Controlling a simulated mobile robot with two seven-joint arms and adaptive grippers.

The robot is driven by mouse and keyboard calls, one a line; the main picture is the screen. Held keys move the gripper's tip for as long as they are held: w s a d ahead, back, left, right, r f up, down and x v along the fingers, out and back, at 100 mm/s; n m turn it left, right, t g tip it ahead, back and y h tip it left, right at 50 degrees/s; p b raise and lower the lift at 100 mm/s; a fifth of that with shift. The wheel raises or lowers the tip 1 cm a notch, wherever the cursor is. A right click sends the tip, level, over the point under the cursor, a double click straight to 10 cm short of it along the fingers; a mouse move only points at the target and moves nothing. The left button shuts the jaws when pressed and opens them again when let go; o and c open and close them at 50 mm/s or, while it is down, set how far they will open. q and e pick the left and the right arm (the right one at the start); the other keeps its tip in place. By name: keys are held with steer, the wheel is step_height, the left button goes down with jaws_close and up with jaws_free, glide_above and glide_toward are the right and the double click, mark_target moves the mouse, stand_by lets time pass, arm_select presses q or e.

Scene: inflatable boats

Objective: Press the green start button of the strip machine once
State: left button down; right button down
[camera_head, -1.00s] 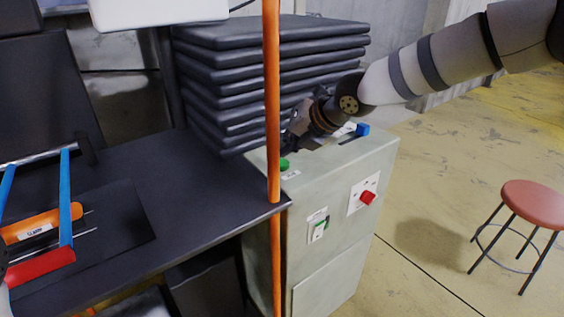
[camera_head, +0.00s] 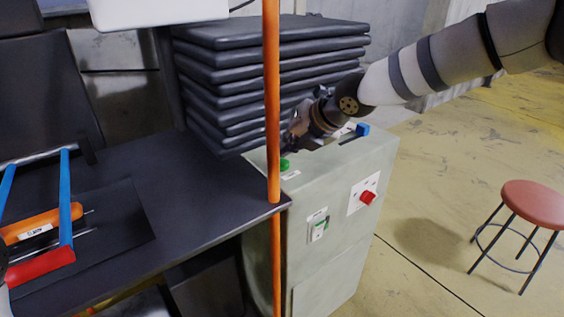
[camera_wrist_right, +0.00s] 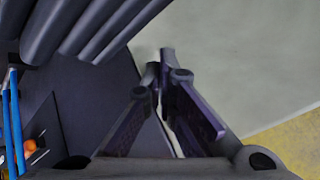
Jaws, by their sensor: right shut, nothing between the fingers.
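The green start button (camera_head: 284,164) sits on the top of the pale grey-green strip machine (camera_head: 335,215), near its left edge, with a small white label beside it. My right gripper (camera_head: 290,146) is shut and empty, pointing down just above and behind the button. A small gap or light contact between fingertips and button cannot be told apart. In the right wrist view, the shut fingers (camera_wrist_right: 165,65) are over the machine's top (camera_wrist_right: 235,60), and the button does not show there. My left gripper is not clearly in view.
An orange post (camera_head: 272,100) stands in front of the machine's left side. A stack of dark folded sheets (camera_head: 265,75) rises behind, close to my right gripper. A red knob (camera_head: 367,197) is on the machine's front. A dark table (camera_head: 190,190) lies left, a red stool (camera_head: 535,203) right.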

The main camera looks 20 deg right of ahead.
mark_target(286, 161)
steer(key=shift+f, duration=0.4)
steer(key=shift+f, duration=0.45)
stand_by(0.6)
steer(key=shift+r, duration=0.85)
steer(key=shift+r, duration=2.55)
steer(key=shift+f, duration=0.1)
